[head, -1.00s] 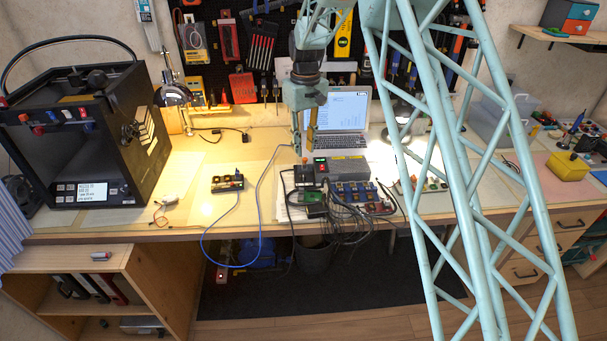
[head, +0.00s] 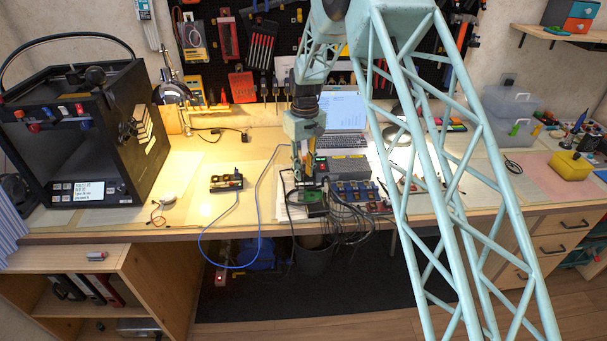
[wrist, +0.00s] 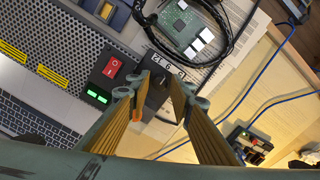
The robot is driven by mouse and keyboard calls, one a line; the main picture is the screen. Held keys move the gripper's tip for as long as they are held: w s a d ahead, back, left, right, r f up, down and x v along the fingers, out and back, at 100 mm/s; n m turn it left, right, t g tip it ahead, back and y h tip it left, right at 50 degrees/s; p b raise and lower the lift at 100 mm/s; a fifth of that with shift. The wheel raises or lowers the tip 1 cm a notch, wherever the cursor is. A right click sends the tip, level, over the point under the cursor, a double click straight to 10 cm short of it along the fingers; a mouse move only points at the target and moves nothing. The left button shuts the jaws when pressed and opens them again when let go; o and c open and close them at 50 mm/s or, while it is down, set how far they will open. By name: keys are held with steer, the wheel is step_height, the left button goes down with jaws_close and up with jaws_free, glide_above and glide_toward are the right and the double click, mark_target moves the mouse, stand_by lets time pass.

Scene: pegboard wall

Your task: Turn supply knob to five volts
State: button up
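The supply unit (wrist: 108,75) shows in the wrist view as a dark panel with a red rocker switch (wrist: 113,67) and two green lights (wrist: 97,97). Beside it is a dark face with a pale strip of printed markings (wrist: 165,67), hard to read. A dark block, seemingly the knob (wrist: 156,96), shows between my fingers, partly hidden by them. My gripper (wrist: 160,86) is open, one finger on either side of that block; contact cannot be told. In the head view my gripper (head: 304,180) points down at the left end of the supply, hiding the knob.
The laptop (head: 342,112) stands behind the supply. A green circuit board (wrist: 184,24) and black cables (head: 350,225) lie close by in front. A blue cable (head: 257,215) runs to a small device (head: 227,182) at left. A printer-like black machine (head: 85,140) stands far left.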

steer(key=shift+f, duration=0.3)
steer(key=shift+c, duration=0.7)
steer(key=c, duration=0.4)
steer(key=shift+m, duration=0.4)
steer(key=m+p, duration=0.3)
steer(key=m, duration=0.2)
steer(key=shift+r, duration=0.1)
steer(key=shift+a+m+p, duration=0.1)
steer(key=shift+m+p, duration=0.85)
steer(key=shift+m, duration=2.15)
